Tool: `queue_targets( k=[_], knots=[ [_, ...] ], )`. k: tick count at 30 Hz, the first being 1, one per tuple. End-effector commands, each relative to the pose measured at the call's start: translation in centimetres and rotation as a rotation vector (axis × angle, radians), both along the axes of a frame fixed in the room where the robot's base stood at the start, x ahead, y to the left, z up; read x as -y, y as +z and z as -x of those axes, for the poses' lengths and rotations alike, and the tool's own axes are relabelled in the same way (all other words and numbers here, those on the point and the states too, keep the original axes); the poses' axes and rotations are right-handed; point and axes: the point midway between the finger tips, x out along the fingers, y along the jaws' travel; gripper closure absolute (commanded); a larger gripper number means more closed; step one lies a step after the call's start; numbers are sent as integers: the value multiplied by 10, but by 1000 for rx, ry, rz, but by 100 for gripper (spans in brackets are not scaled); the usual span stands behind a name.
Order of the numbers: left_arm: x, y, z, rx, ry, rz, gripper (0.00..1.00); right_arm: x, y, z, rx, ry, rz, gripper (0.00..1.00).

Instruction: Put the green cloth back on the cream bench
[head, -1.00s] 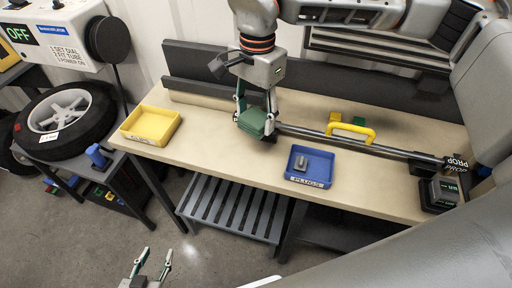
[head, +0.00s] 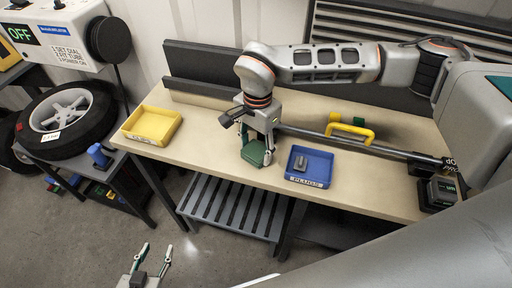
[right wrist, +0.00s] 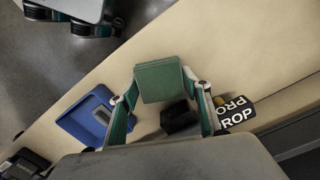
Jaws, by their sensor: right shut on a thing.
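The green cloth (head: 252,153) is a small folded block. My right gripper (head: 257,148) is shut on it, with a finger at either side. The cloth is over the cream bench (head: 215,150), near its front edge and left of the blue tray. I cannot tell whether it touches the top. In the right wrist view the cloth (right wrist: 160,82) sits between the fingertips, with cream surface behind it. My left gripper (head: 155,260) is low at the bottom left, above the floor, open and empty.
A blue tray (head: 323,181) holding a grey piece stands just right of the cloth. A yellow tray (head: 153,125) is at the bench's left end. A long dark rod (head: 392,151) and yellow handle (head: 350,130) lie behind. Bare bench lies between the trays.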

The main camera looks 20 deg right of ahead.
Motion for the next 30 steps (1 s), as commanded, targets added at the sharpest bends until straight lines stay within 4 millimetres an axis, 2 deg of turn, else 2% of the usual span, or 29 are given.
queue_targets(
  k=[4, 5, 6, 7, 16, 20, 23, 30],
  knots=[
    [0, -1, 0, 0, 0, 0, 60, 0, -1, 0, -1, 0, 1, 70],
    [0, -1, 0, 0, 0, 0, 60, 0, -1, 0, -1, 0, 1, 47],
    [0, -1, 0, 0, 0, 0, 60, 0, -1, 0, -1, 0, 1, 37],
    [0, -1, 0, 0, 0, 0, 60, 0, -1, 0, -1, 0, 1, 36],
    [0, -1, 0, -1, 0, 0, 60, 0, 0, 0, 0, 0, 0, 36],
    [0, -2, 1, -3, 0, 0, 60, 0, 7, -1, 2, 0, 0, 36],
    [0, -4, 1, -3, 0, 0, 60, 1, 20, -3, 4, 1, -1, 36],
    [0, -8, 1, -4, 0, 0, 60, 2, 69, -4, 5, 0, 0, 36]
  ],
)
